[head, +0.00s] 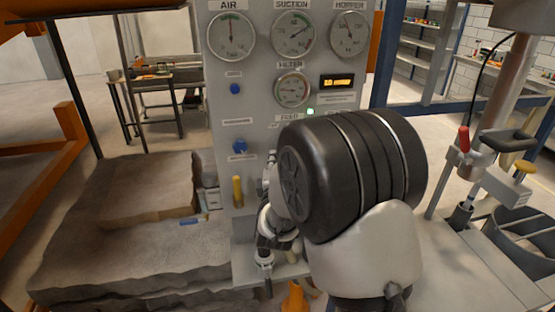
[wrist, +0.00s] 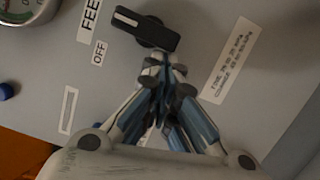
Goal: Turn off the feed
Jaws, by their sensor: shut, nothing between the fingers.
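The feed switch (wrist: 145,28) is a black bar knob on the grey panel, at the top of the wrist view. Its white mark is at its left end, and the bar slopes slightly down to the right. A FEED label (wrist: 90,17) and an OFF label (wrist: 100,52) lie left of it. My gripper (wrist: 167,66) is shut and empty, its tips just below the knob's middle. I cannot tell whether they touch it. In the head view my arm hides the knob; the FEED label (head: 288,117) shows beside a lit green lamp (head: 310,111).
The panel (head: 262,60) carries AIR, SUCTION, HOPPER and FILTER gauges, an amber display (head: 337,82), blue knobs (head: 239,147) and a yellow handle (head: 238,191). Sandy blocks (head: 140,245) stand left. A post with a red-handled lever (head: 463,139) stands right.

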